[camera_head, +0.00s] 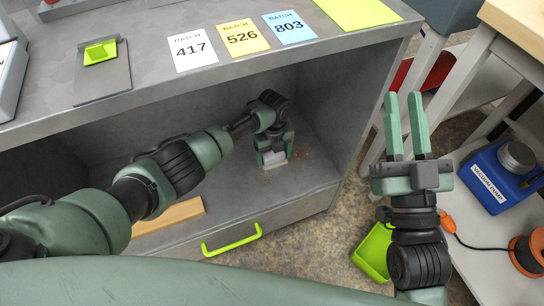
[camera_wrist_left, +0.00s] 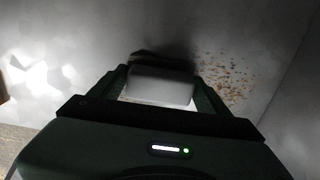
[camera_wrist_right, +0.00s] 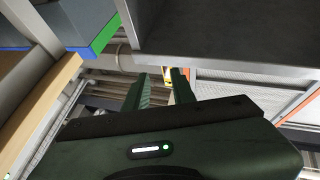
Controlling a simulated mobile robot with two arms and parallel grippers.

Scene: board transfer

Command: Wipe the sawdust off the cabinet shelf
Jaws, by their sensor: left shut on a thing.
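The grey cabinet shelf (camera_head: 232,205) lies inside the open cabinet below the grey top. My left gripper (camera_head: 272,158) reaches into it and is shut on a white block-like wiper (camera_head: 274,158), which also shows between the fingers in the left wrist view (camera_wrist_left: 160,86). The wiper is at the shelf surface; exact contact is hard to tell. Sawdust (camera_wrist_left: 222,80) lies as brown specks on the shelf just right of the wiper, and shows faintly in the head view (camera_head: 303,155). My right gripper (camera_head: 408,125) is open and empty, pointing up, outside the cabinet on the right.
A wooden strip (camera_head: 168,217) lies at the shelf's front left. A drawer with a green handle (camera_head: 231,240) is below. Batch cards (camera_head: 243,38) lie on the cabinet top. A green bin (camera_head: 373,250) stands on the floor; a blue vacuum pump (camera_head: 496,178) is at right.

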